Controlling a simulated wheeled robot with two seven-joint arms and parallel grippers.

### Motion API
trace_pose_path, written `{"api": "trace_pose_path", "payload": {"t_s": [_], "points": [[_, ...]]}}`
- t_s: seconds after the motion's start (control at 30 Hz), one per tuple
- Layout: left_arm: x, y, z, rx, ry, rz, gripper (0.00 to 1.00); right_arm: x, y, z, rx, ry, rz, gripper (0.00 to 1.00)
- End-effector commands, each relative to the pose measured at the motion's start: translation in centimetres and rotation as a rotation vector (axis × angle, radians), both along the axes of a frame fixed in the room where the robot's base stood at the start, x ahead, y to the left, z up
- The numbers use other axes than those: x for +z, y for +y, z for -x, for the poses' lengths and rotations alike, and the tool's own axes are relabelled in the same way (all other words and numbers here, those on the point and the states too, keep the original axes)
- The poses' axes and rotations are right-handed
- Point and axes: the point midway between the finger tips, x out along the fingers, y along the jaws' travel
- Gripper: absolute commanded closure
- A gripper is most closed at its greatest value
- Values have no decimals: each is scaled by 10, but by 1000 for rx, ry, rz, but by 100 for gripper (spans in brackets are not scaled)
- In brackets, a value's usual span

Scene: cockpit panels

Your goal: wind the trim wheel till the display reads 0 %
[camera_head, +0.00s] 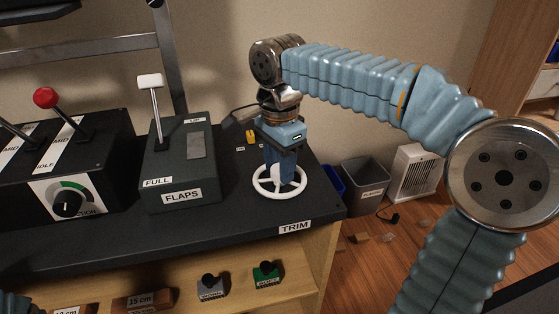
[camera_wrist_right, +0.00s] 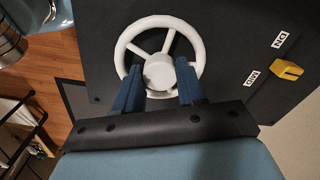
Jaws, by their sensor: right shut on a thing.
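The white trim wheel (camera_head: 264,190) lies flat on the dark console top, behind the TRIM label (camera_head: 295,227). My right gripper (camera_head: 279,180) points down onto it from above. In the right wrist view the wheel (camera_wrist_right: 132,30) shows its rim, spokes and round hub. The two blue fingers of my right gripper (camera_wrist_right: 158,82) stand on either side of the hub, shut on the wheel. The exact contact is hard to see. No readable display shows in either view. Of my left arm, only a blue piece shows at the bottom left corner of the head view.
A FLAPS box (camera_head: 180,170) with a white-topped lever stands left of the wheel. A yellow pointer (camera_wrist_right: 286,70) sits near the MID and DN labels. A grey bin (camera_head: 365,185) and a white heater (camera_head: 413,172) stand on the floor to the right.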

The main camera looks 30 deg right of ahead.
Motion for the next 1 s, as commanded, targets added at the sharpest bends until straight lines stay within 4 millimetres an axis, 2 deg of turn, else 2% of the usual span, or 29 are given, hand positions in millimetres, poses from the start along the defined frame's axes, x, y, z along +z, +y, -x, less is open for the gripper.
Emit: {"api": "trace_pose_path", "payload": {"t_s": [0.3, 0.5, 1.0], "points": [[1, 0, 0, 0, 0, 0, 34, 1, 1, 0, 251, -3, -2, 91], [1, 0, 0, 0, 0, 0, 34, 1, 0, 0, 353, -3, -2, 91], [1, 0, 0, 0, 0, 0, 34, 1, 0, 0, 427, -3, -2, 91]]}}
